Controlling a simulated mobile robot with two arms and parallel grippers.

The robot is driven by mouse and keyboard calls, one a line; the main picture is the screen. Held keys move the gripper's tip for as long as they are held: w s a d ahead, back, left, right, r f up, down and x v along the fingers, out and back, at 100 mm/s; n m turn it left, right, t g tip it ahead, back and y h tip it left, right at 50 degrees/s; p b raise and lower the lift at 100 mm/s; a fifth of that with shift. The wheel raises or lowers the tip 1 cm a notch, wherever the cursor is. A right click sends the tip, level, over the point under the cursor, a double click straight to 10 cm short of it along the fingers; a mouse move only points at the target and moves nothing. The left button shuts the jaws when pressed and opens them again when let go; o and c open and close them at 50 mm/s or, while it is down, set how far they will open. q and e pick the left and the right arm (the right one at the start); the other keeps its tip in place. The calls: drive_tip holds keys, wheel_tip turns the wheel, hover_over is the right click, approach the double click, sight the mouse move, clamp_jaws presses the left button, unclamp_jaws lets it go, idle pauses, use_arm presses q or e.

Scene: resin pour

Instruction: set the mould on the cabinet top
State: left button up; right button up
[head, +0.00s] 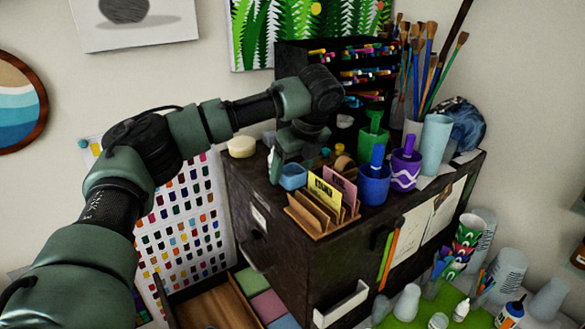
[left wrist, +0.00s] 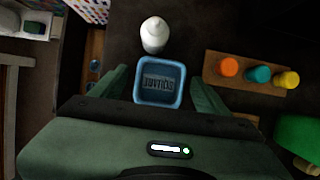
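The mould (head: 292,177) is a small blue square tray on the dark cabinet top (head: 262,188), near its left front edge. In the left wrist view the mould (left wrist: 160,99) shows from above, upright, with raised mirrored lettering on its floor. My left gripper (left wrist: 160,80) is over it, with one finger on each side. The fingers stand apart, with thin gaps seeming to show beside the mould's rim. In the head view the left gripper (head: 295,158) reaches down just behind the mould, and its wrist hides part of the top. My right gripper is in neither view.
A white bottle (left wrist: 155,35) stands close beyond the mould. A wooden rack (left wrist: 246,86) with orange, teal and yellow caps is to its right. A wooden card holder (head: 318,222), a blue cup (head: 374,187) and a purple cup (head: 404,170) crowd the cabinet's front.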

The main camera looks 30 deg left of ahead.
use_arm(q)
drive_tip(key=shift+d+r+b, duration=0.15)
drive_tip(key=shift+r+b, duration=0.2)
drive_tip(key=shift+r, duration=0.1)
drive_tip(key=b+v, duration=0.2)
drive_tip(key=v, duration=0.3)
drive_tip(key=shift+d, duration=0.1)
drive_tip(key=v, duration=0.6)
drive_tip(key=shift+s, duration=0.15)
drive_tip(key=shift+r, duration=0.1)
